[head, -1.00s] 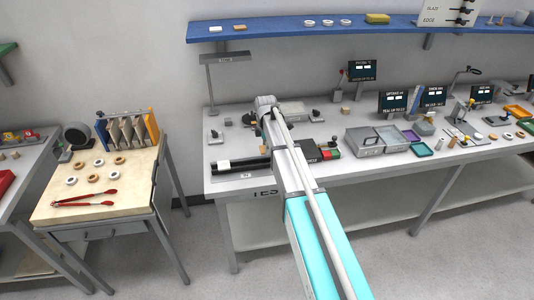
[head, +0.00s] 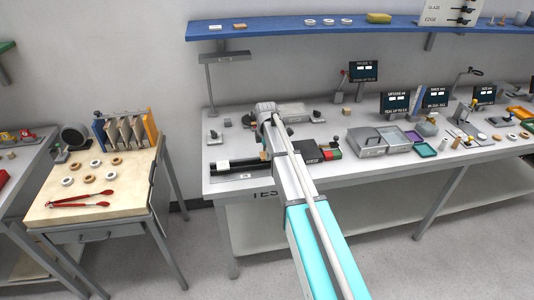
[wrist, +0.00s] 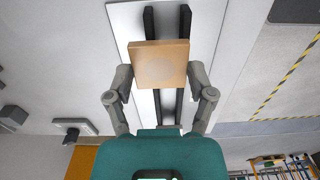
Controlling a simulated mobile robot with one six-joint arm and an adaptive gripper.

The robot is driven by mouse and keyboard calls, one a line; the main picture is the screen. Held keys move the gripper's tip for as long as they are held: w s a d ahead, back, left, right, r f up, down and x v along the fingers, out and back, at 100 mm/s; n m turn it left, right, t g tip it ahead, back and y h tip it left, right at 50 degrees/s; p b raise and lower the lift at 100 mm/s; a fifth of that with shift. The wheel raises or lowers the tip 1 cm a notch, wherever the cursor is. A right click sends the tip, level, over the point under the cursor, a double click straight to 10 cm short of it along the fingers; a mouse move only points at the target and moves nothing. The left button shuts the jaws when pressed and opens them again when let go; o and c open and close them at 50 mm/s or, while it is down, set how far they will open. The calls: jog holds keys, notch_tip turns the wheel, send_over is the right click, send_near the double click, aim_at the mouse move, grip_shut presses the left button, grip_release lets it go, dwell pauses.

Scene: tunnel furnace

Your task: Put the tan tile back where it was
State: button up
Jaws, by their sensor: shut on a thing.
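The tan tile (wrist: 160,63) is a flat square with a paler round patch on its face. My gripper (wrist: 162,80) is shut on it, one finger at each side, in the wrist view. Behind the tile are two dark parallel rails on a pale plate (wrist: 120,12); I cannot tell the gap between tile and rails. In the head view my arm hides most of my gripper, and a small tan edge (head: 264,156) shows beside it, over the black rail device (head: 235,164) on the grey bench.
A blue shelf (head: 285,29) above the bench holds small pieces, one white and one tan (head: 240,26). A grey box (head: 366,142) and small display screens stand to the right. A side table (head: 125,190) at left carries rings, red tongs and a rack.

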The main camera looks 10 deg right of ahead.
jog(key=shift+f+b, duration=0.55)
jog(key=shift+f, duration=0.05)
jog(key=o, duration=1.2)
jog(key=shift+r, duration=0.2)
notch_tip(320, 180, up, 13)
jog(key=p, duration=1.3)
jog(key=shift+f, duration=0.1)
